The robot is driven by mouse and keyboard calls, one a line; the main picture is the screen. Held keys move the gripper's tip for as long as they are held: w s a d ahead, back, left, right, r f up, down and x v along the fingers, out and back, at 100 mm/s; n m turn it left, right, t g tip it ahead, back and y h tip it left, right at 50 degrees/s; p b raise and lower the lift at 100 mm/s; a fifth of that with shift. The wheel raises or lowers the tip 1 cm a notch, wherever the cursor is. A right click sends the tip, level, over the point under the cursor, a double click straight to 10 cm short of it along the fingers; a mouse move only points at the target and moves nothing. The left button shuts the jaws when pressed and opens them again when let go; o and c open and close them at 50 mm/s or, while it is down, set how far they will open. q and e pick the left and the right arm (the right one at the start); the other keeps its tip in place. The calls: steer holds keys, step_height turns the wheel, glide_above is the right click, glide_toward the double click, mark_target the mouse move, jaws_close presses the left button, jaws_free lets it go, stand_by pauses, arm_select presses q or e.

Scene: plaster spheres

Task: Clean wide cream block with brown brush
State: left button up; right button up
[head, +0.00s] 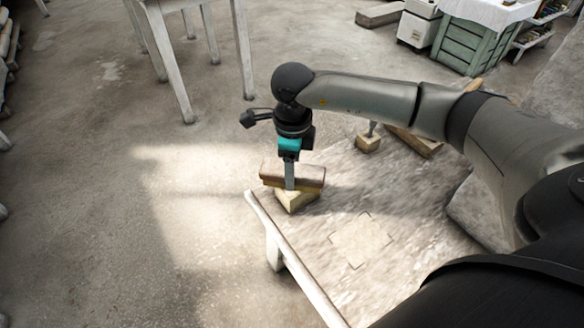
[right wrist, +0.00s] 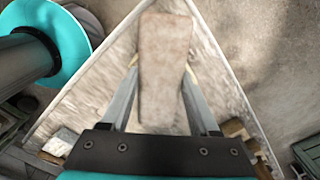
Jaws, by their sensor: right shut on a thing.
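My right gripper (head: 290,184) is shut on the brown brush (head: 309,175), gripping it across its sides. In the right wrist view the brush's back (right wrist: 165,75) lies between the two fingers. The wide cream block (head: 297,201) sits near the table's left corner, directly beneath the brush. The brush covers most of the block's top; whether its bristles touch the block I cannot tell. Only slivers of the block show beside the brush in the right wrist view. My left gripper is not in view.
The pale table (head: 400,205) has a square outlined patch (head: 360,240) on its bare middle. A small cream block with a grey upright piece (head: 368,143) and a brown wooden item (head: 414,142) stand at the back, near my right arm. Open floor lies left of the table.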

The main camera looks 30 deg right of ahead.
steer(key=shift+s+d+r+p, duration=0.6)
steer(key=shift+d+r+p, duration=0.05)
steer(key=shift+d+r, duration=0.1)
steer(key=shift+f, duration=0.1)
steer(key=shift+w+d+f+b, duration=0.15)
steer(key=shift+w+d+b, duration=0.35)
steer(key=shift+w+b, duration=0.1)
steer(key=shift+w+d, duration=0.55)
steer(key=shift+w, duration=0.1)
steer(key=shift+f+b, duration=0.65)
steer(key=shift+b, duration=0.05)
